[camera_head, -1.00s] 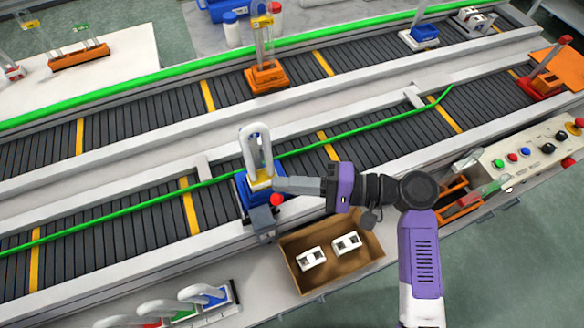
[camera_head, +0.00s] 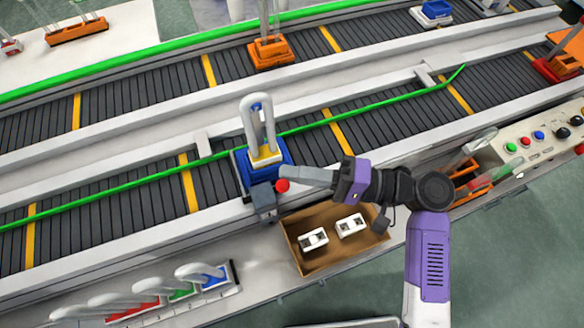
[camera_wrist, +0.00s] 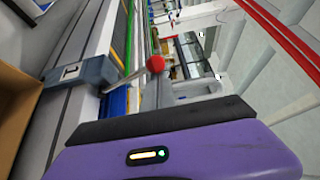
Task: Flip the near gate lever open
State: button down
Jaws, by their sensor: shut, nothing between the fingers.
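The near gate lever shows as a red ball knob (camera_head: 282,185) beside a grey block (camera_head: 263,199) on the near conveyor's front rail. In the wrist view the red knob (camera_wrist: 155,64) tops a thin metal rod rising at a slant from the grey housing (camera_wrist: 82,73). My gripper (camera_head: 284,177) is shut and empty, its tip just above the knob in the head view. I cannot tell whether it touches the knob. A blue carrier (camera_head: 245,178) with a clear looped tube stands on the belt behind the lever.
A cardboard box (camera_head: 311,268) with white parts lies below the lever. A rack of looped tubes (camera_head: 210,291) stands at lower left. A button panel (camera_head: 550,142) is at right. A green rail (camera_head: 330,122) runs along the near belt behind the carrier.

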jog(key=s+d+f+n+g+y+b, duration=0.1)
jog(key=s+f+n+y+b, duration=0.3)
jog(key=b, duration=1.4)
jog(key=shift+s+d+f+n, duration=0.6)
jog(key=shift+s+f+n, duration=1)
jog(key=shift+n, duration=0.8)
jog(key=shift+s+r, duration=0.1)
